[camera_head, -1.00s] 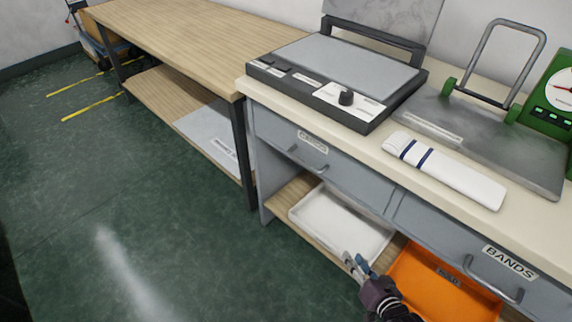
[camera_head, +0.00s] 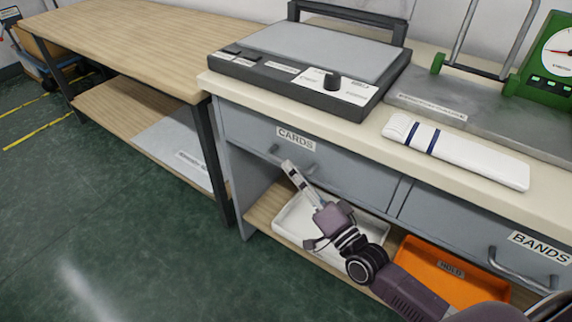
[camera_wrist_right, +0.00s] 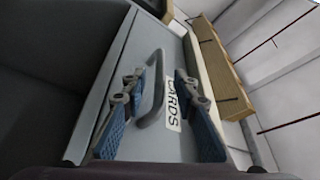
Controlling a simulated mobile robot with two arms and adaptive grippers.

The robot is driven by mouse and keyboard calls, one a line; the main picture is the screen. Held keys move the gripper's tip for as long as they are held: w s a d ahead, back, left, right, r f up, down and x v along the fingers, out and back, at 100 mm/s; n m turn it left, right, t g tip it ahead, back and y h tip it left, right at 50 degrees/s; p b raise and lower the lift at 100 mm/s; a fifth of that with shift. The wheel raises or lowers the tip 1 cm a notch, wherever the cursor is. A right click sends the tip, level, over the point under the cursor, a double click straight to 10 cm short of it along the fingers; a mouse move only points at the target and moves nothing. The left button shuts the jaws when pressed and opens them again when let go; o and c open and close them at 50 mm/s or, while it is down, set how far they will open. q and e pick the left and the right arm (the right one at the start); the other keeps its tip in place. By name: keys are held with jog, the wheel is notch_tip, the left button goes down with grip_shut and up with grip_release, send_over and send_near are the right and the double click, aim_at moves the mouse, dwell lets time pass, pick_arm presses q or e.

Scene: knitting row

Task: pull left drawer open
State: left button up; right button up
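The left drawer (camera_head: 336,173), grey and labelled CARDS, is shut under the cream counter. Its bar handle (camera_head: 293,160) is partly covered by my right gripper (camera_head: 290,172) in the head view. In the right wrist view the drawer front (camera_wrist_right: 150,60) fills the middle, and the handle (camera_wrist_right: 158,90) stands between the two blue-padded fingers of my right gripper (camera_wrist_right: 160,115). The fingers are apart, one on each side of the handle, with gaps showing. Whether the fingertips reach past the bar is hard to tell. My left gripper is not in view.
The BANDS drawer (camera_head: 480,240) is shut at the right. A white tray (camera_head: 285,228) and an orange HOLD tray (camera_head: 430,278) sit on the shelf below. A flat grey machine (camera_head: 300,65) and a white rolled cloth (camera_head: 470,155) lie on the counter. Floor at left is clear.

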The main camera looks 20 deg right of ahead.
jog(key=shift+x, duration=1.65)
jog(key=shift+f, duration=0.1)
grip_shut()
